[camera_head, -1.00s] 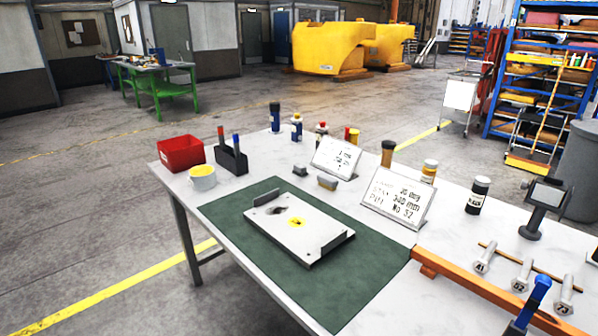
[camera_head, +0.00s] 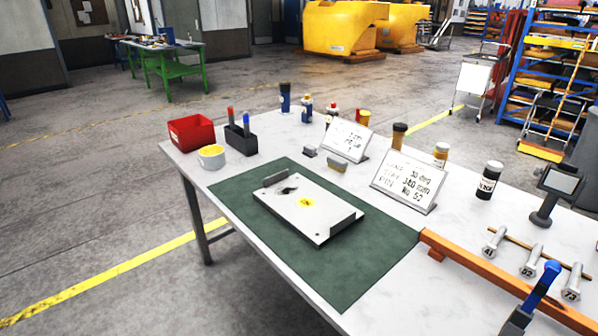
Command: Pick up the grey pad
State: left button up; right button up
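A small plain grey block (camera_head: 310,151), which looks like the grey pad, lies on the white table just beyond the far edge of the green mat (camera_head: 345,285). Close to its right lies a second small block (camera_head: 337,164), with a grey top and a tan side. Both are left of and in front of the tilted white sign cards. Neither of my grippers is in view.
A light plate with upright grey ends (camera_head: 305,205) lies on the mat. A red bin (camera_head: 191,132), yellow-filled cup (camera_head: 211,158) and dark pen holder (camera_head: 241,140) stand left. Sign cards (camera_head: 408,185) and several bottles stand behind. An orange rail (camera_head: 480,265) and numbered bolts are right.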

aim_at(309, 151)
jog(key=j+z, duration=0.2)
jog(key=z, duration=0.95)
jog(key=j+z, duration=0.4)
jog(key=k+j+z, duration=0.15)
jog(key=j+z, duration=0.25)
jog(key=k+j+z, duration=0.15)
jog(key=j, duration=0.15)
jog(key=k+j+z, duration=0.15)
jog(key=j, duration=0.2)
jog(key=k+j+z, duration=0.2)
jog(key=k+j, duration=0.25)
jog(key=j, duration=0.2)
jog(key=k+j+z, duration=0.15)
jog(key=k+j, duration=0.15)
jog(key=j, duration=0.15)
